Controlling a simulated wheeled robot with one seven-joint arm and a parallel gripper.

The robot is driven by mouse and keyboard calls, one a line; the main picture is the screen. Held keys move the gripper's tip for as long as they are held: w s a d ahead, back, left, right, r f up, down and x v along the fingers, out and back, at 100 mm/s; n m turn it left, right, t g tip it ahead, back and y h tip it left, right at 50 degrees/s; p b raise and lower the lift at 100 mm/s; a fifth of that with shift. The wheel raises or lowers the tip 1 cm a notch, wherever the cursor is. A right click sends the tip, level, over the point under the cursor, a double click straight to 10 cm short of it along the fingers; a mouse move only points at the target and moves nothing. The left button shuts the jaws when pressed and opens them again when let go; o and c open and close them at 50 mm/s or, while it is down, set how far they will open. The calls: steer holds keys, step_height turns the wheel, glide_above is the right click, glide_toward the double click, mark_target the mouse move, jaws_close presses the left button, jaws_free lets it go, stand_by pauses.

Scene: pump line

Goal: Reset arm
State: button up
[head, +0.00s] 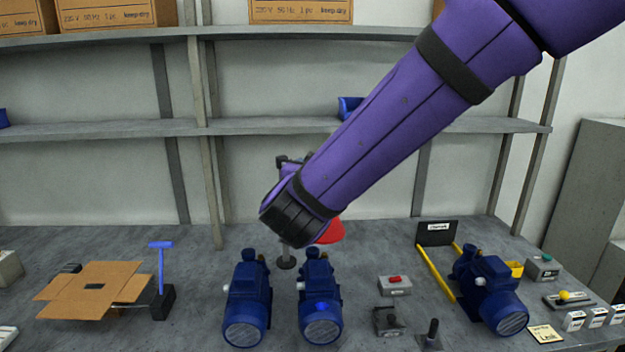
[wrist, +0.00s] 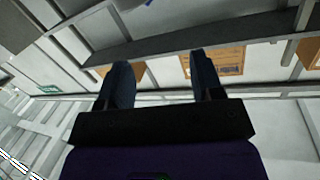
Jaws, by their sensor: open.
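My purple arm reaches from the top right down to the middle of the head view, above the workbench (head: 200,300). My gripper's fingers are hidden behind the arm in that view. In the wrist view my gripper (wrist: 160,75) shows two dark fingers standing wide apart with nothing between them. Beyond the fingers are shelving and cardboard boxes (wrist: 215,63), well away from the gripper. The task names no other object.
Two blue pumps (head: 247,300) (head: 320,305) stand below the arm. A third pump (head: 490,290) is by yellow rails (head: 434,272) at right. An open carton (head: 92,290) and a blue-handled tool (head: 161,268) are at left. Shelves (head: 100,130) run behind.

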steer(key=s+d+r+n+g+y, duration=0.35)
steer(key=d+r+y, duration=0.35)
steer(key=d, duration=0.4)
steer(key=s+d+f+g+h, duration=0.2)
steer(key=s+d+f+g, duration=0.1)
steer(key=s+d, duration=0.6)
steer(key=s+d+f+g+h, duration=0.2)
steer(key=s+d+g, duration=0.3)
steer(key=s+d, duration=0.5)
steer(key=s+f, duration=0.1)
steer(key=s, duration=0.2)
steer(key=shift+s+h, duration=0.15)
steer(key=shift+h, duration=0.15)
